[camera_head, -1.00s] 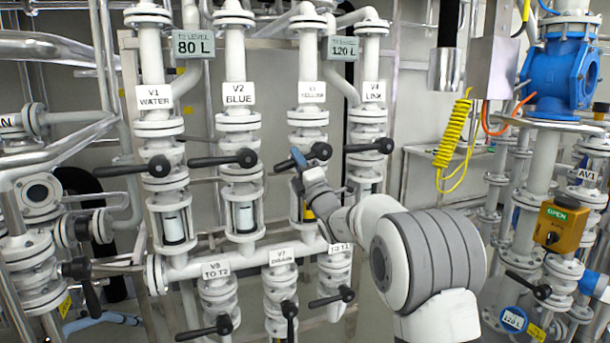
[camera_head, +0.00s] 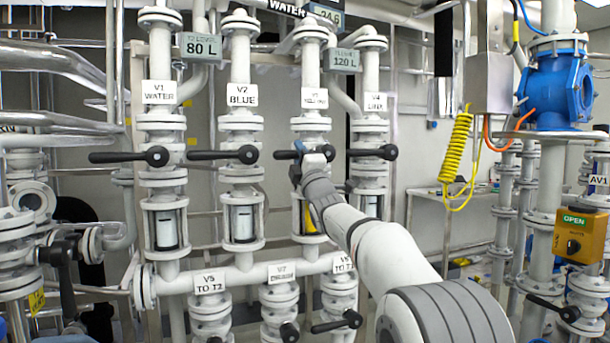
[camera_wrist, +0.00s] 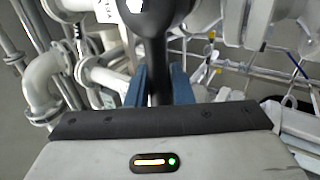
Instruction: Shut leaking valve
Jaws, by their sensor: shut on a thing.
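The third valve in the upper row, marked yellow on a blurred label (camera_head: 314,98), has a black lever handle (camera_head: 282,155) that points left across the pipe. My gripper (camera_head: 299,153) is at this lever, seen end-on past my arm. In the wrist view its two blue fingers (camera_wrist: 159,82) stand on either side of the black lever and are shut on it. The lever's round hub (camera_wrist: 157,14) is at the top of that view. No leak is visible.
Levers of V1 (camera_head: 130,157), V2 (camera_head: 223,155) and V4 (camera_head: 374,152) lie roughly level in the same row. Lower valves with levers (camera_head: 337,322) stand below. A yellow coiled hose (camera_head: 455,148) hangs to the right, near an orange actuator box (camera_head: 584,237).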

